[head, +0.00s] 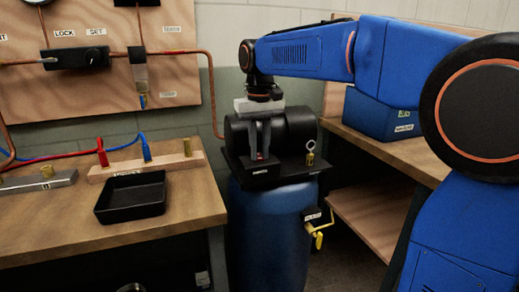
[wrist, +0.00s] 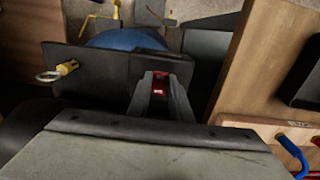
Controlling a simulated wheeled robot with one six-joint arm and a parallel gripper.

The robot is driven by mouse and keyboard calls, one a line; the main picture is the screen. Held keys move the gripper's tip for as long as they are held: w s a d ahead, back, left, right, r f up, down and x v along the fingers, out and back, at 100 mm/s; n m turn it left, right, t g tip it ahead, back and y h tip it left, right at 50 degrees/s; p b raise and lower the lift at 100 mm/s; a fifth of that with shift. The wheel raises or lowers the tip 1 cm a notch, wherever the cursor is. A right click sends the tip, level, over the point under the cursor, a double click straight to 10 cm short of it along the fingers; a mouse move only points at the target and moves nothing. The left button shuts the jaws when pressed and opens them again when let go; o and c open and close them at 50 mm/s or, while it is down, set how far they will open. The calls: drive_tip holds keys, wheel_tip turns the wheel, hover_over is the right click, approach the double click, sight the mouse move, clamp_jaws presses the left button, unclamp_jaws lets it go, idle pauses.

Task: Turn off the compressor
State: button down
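The compressor is a blue upright tank (head: 268,232) with a black cylindrical motor (head: 290,130) on a black top plate. A small black switch box with a red rocker switch (wrist: 160,83) sits at the plate's front edge; a bit of red also shows in the head view. My gripper (head: 260,150) points down at this switch box. In the wrist view my gripper (wrist: 162,80) has its two fingers apart, one on each side of the red switch. I cannot tell whether they touch it. The switch's position is too small to read.
A brass ring-pull valve (head: 310,155) stands on the plate's right, and a yellow-handled valve (head: 318,228) is on the tank's side. A workbench at left holds a black tray (head: 131,196) and hose fittings. A bench with a blue box (head: 380,115) stands at right.

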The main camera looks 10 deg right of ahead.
drive_tip(key=shift+w+g, duration=0.25)
drive_tip(key=shift+g, duration=0.45)
drive_tip(key=shift+w+g, duration=0.2)
drive_tip(key=shift+g, duration=0.5)
drive_tip(key=c, duration=1.6)
unclamp_jaws()
drive_tip(key=shift+r, duration=0.1)
